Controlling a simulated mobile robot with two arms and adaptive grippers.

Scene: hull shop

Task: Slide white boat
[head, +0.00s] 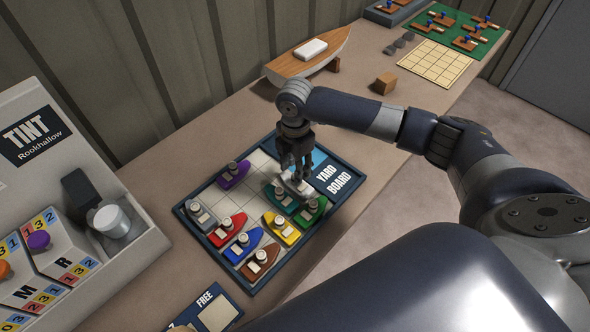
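The white boat (301,188) sits on the yard board (235,188), toward its right side near the dark green boat (279,197). My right gripper (296,172) points down right over the white boat, and its fingers hide part of it. I cannot tell whether the fingers are closed on the boat or only around it. My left gripper is not in view.
Purple (234,175), grey (201,216), red (227,227), blue (243,244), brown (260,263), yellow (282,229) and green (311,212) boats share the board. Bare cells show around its middle. A TINT unit (95,175) stands left; a wooden hull (310,58) lies behind.

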